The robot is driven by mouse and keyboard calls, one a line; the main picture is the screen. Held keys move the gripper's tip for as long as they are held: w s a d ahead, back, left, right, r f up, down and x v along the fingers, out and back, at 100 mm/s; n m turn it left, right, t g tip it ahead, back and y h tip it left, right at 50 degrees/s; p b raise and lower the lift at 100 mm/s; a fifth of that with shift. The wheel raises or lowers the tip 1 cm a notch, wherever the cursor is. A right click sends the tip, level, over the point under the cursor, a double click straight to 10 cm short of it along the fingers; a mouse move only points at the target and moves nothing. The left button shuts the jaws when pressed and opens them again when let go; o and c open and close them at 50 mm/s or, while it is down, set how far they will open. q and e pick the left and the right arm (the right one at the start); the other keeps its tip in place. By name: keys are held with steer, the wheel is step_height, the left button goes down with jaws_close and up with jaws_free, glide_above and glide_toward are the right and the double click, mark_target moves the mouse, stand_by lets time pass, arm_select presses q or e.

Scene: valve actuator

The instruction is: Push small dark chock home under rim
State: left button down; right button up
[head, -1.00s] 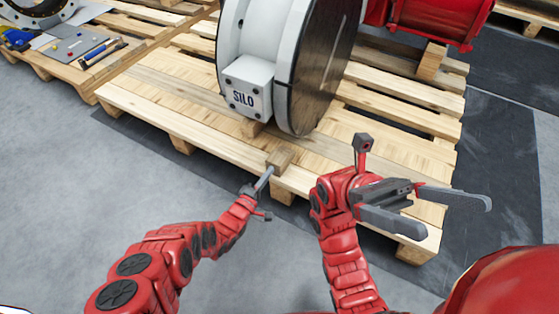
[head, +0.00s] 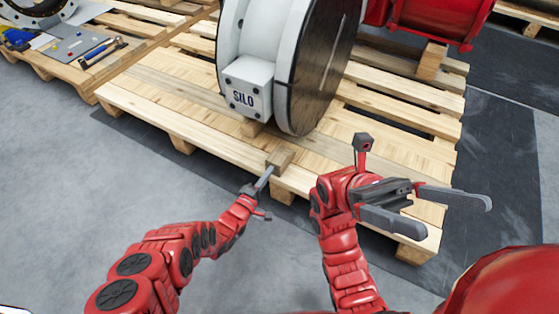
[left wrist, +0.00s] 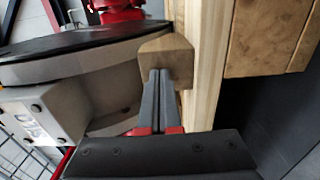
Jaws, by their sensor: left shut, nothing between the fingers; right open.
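The small dark chock (head: 280,159) is a brown wooden block on the front board of the pallet, short of the big white valve body (head: 262,60). It also shows in the left wrist view (left wrist: 167,58). My left gripper (head: 266,176) is shut and empty. Its fingertips (left wrist: 158,74) are at the chock's near face and appear to touch it. The valve's round rim (head: 297,125) stands on the pallet beyond the chock. Another wooden block (head: 251,128) sits under the valve. My right gripper (head: 428,206) is open and empty over the pallet's right front corner.
The valve stands on a slatted wooden pallet (head: 190,105) with bare boards around it. A red machine (head: 428,22) is behind right. Another pallet at left holds tools (head: 97,52).

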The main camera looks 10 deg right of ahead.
mark_target(285, 150)
steer(key=shift+s, duration=0.1)
stand_by(0.6)
arm_select(q)
steer(key=shift+b+x, duration=0.85)
steer(key=shift+x, duration=0.2)
arm_select(e)
steer(key=s+d+f+n+t+h, duration=0.1)
steer(key=s+d+n+t+h, duration=0.1)
steer(key=s+d+t, duration=0.2)
steer(key=shift+s+d+n+t+h, duration=0.4)
steer(key=shift+s+t, duration=0.6)
steer(key=shift+t, duration=0.4)
arm_select(q)
steer(key=shift+w+d, duration=0.15)
arm_select(e)
steer(key=shift+s+d+f+t, duration=0.15)
steer(key=shift+s+d+t, duration=0.2)
steer(key=shift+t, duration=0.15)
